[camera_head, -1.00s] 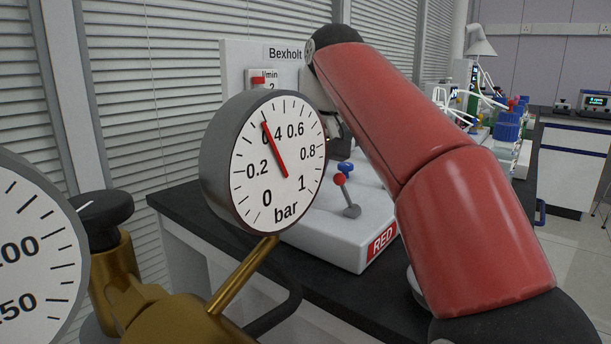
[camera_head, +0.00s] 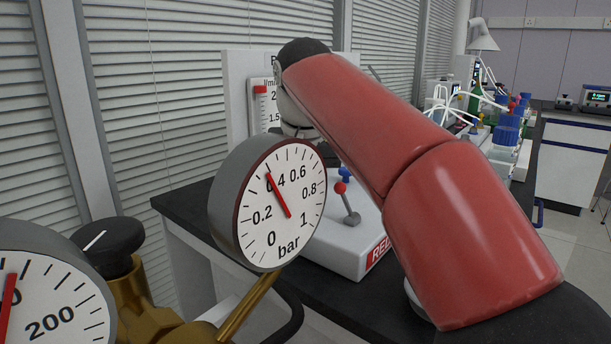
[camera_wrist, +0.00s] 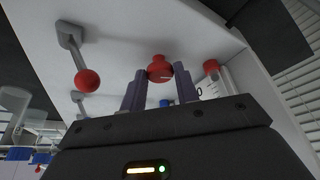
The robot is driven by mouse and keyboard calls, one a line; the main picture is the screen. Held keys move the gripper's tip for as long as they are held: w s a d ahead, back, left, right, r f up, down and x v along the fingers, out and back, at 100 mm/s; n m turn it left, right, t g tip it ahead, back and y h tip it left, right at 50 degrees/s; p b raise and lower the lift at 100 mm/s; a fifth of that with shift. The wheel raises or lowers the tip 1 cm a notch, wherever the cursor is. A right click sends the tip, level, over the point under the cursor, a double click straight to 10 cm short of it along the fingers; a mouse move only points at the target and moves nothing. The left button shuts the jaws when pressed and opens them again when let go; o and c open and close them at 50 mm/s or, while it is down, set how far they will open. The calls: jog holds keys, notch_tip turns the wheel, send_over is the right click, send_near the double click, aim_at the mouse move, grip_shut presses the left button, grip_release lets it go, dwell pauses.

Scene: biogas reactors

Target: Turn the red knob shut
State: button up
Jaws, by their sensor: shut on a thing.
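The red knob (camera_wrist: 160,68) shows in the wrist view, round with a small white mark, on a white panel. My gripper (camera_wrist: 160,78) has its two grey fingers on either side of it, shut on it. In the head view the red knob is hidden behind my arm and the gauge.
A pressure gauge (camera_head: 268,200) on a brass fitting stands in front, its needle a little below 0.4 bar. A red-ball lever (camera_head: 347,203) and a blue knob (camera_head: 345,174) are behind it. A flow meter (camera_head: 261,105) stands at the back. Bottles crowd the right.

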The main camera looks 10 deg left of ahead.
jog(key=shift+a+m+h, duration=0.2)
jog(key=shift+m+h, duration=0.4)
jog(key=shift+m, duration=1.1)
jog(key=shift+r, duration=0.1)
jog(key=o, duration=1)
jog(key=shift+c, duration=0.2)
jog(key=v, duration=0.7)
jog(key=shift+s+r, duration=0.2)
jog(key=shift+r, duration=0.1)
jog(key=shift+a, duration=0.15)
